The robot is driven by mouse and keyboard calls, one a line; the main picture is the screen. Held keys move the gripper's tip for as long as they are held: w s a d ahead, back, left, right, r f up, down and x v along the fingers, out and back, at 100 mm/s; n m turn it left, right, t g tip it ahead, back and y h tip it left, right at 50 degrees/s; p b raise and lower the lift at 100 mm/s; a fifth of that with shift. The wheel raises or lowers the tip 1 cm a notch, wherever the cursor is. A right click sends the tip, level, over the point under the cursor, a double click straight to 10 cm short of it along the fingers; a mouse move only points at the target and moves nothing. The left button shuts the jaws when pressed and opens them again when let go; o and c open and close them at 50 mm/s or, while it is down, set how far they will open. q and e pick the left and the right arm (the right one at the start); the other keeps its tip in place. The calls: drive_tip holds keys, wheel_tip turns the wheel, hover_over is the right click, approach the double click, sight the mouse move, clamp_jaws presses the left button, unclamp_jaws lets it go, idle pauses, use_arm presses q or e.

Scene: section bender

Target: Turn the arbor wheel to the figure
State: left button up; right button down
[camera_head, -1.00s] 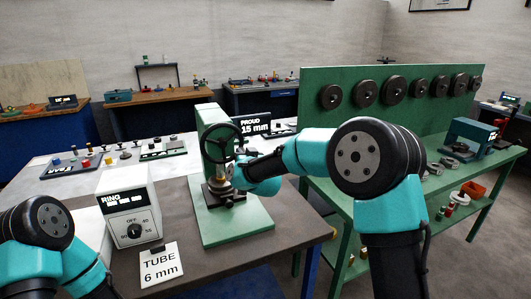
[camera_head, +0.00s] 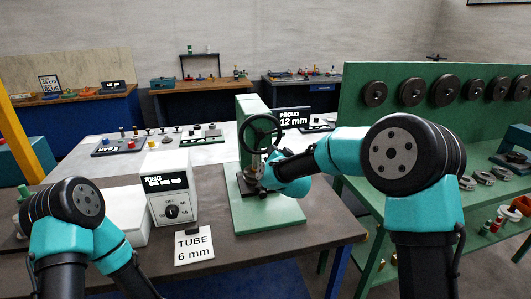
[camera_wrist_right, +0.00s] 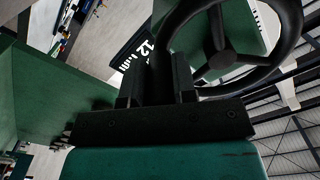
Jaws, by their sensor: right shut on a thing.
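The black spoked arbor wheel (camera_head: 250,140) stands upright on the green bender (camera_head: 247,107) in the head view. It also fills the upper right of the right wrist view (camera_wrist_right: 282,45). My right gripper (camera_wrist_right: 160,75) is shut on the wheel's rim; the exact contact is hard to see against the dark fingers. In the head view my right gripper (camera_head: 268,168) is at the wheel's lower right. The black display (camera_head: 293,117) behind the bender reads "PROUD 12 mm". A white card (camera_head: 194,246) reads "TUBE 6 mm". My left arm is at lower left, its gripper out of frame.
A white box with a dial (camera_head: 172,190), labelled "RING", stands left of the bender; its display is unclear. Small parts lie on the pale table behind. A green rack (camera_head: 440,125) with black discs stands at right.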

idle(0.3)
drive_tip(key=c, duration=0.9)
unclamp_jaws()
drive_tip(key=s+d, duration=0.1)
drive_tip(key=s, duration=1)
drive_tip(key=s+d, duration=0.1)
drive_tip(key=s, duration=0.5)
drive_tip(key=shift+s+d, duration=0.1)
drive_tip(key=shift+d, duration=0.2)
